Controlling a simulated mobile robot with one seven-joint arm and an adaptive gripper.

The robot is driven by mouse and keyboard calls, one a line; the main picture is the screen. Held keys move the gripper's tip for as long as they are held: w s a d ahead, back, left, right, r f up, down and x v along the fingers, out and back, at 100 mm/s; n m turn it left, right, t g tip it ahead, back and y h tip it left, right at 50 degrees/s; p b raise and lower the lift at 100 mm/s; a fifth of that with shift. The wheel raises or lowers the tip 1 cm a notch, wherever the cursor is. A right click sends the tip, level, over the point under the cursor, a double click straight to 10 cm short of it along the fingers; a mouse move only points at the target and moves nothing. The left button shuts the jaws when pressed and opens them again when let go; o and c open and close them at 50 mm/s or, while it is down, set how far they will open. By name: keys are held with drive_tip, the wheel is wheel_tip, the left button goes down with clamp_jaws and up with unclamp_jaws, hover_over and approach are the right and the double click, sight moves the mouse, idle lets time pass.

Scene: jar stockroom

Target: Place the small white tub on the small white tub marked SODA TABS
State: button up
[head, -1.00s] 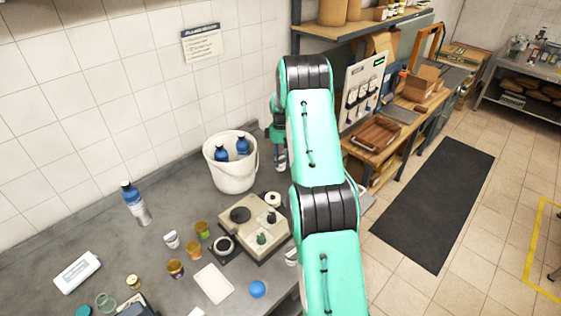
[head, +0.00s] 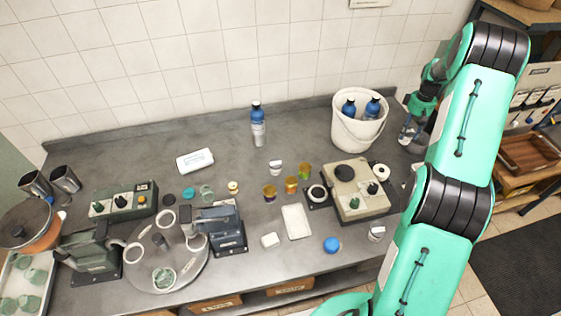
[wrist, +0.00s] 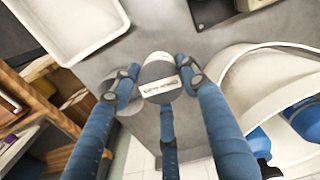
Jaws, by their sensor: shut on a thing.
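My gripper (head: 408,138) is raised just right of the white bucket, its fingers pointing down. In the wrist view, my gripper's blue fingers (wrist: 158,82) are closed around a small whitish tub (wrist: 157,71) with a label I cannot read. Another small white tub (head: 377,233) stands near the counter's front edge, right of the blue ball. I cannot read which one is marked SODA TABS.
The white bucket (head: 345,128) holding blue-capped bottles is close beside my gripper, also in the wrist view (wrist: 262,80). A beige machine (head: 345,203), amber jars (head: 291,185), a white tray (head: 296,222) and a blue ball (head: 331,245) crowd the counter. Bare counter lies around the tall bottle (head: 257,130).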

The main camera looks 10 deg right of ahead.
wheel_tip(320, 180, up, 10)
drive_tip(key=r, duration=0.1)
drive_tip(key=w+a+b, duration=0.2)
drive_tip(key=a, duration=2.9)
drive_tip(key=s+a+n, duration=0.1)
drive_tip(key=s+a, duration=0.5)
drive_tip(key=a, duration=0.7)
drive_tip(key=s+a, duration=0.6)
drive_tip(key=a, duration=0.7)
wheel_tip(320, 180, down, 12)
drive_tip(key=shift+r+b, duration=0.15)
drive_tip(key=shift+b, duration=0.3)
drive_tip(key=shift+w+a, duration=0.1)
drive_tip(key=shift+w, duration=0.05)
drive_tip(key=w+f, duration=0.1)
drive_tip(key=w, duration=1.4)
drive_tip(key=shift+w+a+f, duration=0.25)
drive_tip(key=shift+w+a, duration=0.15)
